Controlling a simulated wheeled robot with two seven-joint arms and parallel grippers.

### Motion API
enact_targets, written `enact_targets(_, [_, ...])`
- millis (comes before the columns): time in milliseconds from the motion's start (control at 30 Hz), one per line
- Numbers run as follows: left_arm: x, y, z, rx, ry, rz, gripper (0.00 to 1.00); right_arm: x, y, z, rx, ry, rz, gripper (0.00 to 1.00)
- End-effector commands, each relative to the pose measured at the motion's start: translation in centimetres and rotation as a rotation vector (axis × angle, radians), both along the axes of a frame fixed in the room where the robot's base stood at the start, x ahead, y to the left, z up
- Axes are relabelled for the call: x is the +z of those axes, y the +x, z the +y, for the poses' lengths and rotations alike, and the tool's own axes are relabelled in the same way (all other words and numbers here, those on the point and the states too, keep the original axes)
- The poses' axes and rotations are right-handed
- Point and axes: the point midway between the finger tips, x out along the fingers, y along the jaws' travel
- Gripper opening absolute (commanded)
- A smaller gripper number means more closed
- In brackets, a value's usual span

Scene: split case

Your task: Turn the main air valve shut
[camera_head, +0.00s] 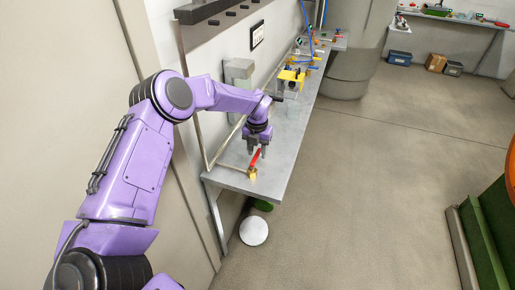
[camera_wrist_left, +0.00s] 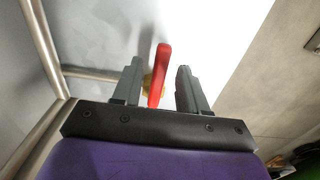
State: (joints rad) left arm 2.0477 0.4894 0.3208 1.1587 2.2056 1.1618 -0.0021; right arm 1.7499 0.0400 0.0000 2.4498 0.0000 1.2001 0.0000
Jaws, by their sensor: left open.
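The valve has a red lever handle (camera_head: 255,158) on a brass body (camera_head: 252,174), near the front end of the long grey bench. In the left wrist view the red handle (camera_wrist_left: 161,72) stands between the two fingers, with a gap on each side, and the brass body (camera_wrist_left: 147,84) shows partly behind it. My left gripper (camera_head: 257,152) is open above the bench, with its fingers around the handle; it also shows in the left wrist view (camera_wrist_left: 157,82). My right gripper is not in view.
The bench (camera_head: 283,155) runs along the wall, with a grey pipe (camera_head: 196,140) beside the valve. A grey box (camera_head: 238,72) is on the wall. Yellow clamps and tools (camera_head: 291,76) lie farther back. A white round object (camera_head: 254,231) is on the floor. Open floor lies to the right.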

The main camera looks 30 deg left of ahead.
Motion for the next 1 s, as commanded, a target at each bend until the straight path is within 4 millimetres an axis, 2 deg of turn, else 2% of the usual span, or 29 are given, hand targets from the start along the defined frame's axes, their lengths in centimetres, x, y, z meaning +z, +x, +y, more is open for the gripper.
enact_targets(167, [0.0,0.0,0.0,0.0,0.0,0.0,0.43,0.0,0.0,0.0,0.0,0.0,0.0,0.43])
enact_targets(233, [0.0,0.0,0.0,0.001,0.0,0.0,0.26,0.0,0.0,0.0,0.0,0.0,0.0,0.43])
enact_targets(300, [0.0,0.0,0.0,0.001,0.0,0.0,0.04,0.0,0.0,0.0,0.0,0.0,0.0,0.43])
enact_targets(333, [0.0,0.0,0.0,0.001,0.0,0.0,0.0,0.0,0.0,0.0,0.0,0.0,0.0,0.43])
enact_targets(733, [-0.1,0.0,-0.2,-0.038,-0.002,0.0,0.0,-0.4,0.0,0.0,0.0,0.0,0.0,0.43])
enact_targets(1000, [-0.2,0.2,-1.1,-0.205,-0.003,-0.003,0.0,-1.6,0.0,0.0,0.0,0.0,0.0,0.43])
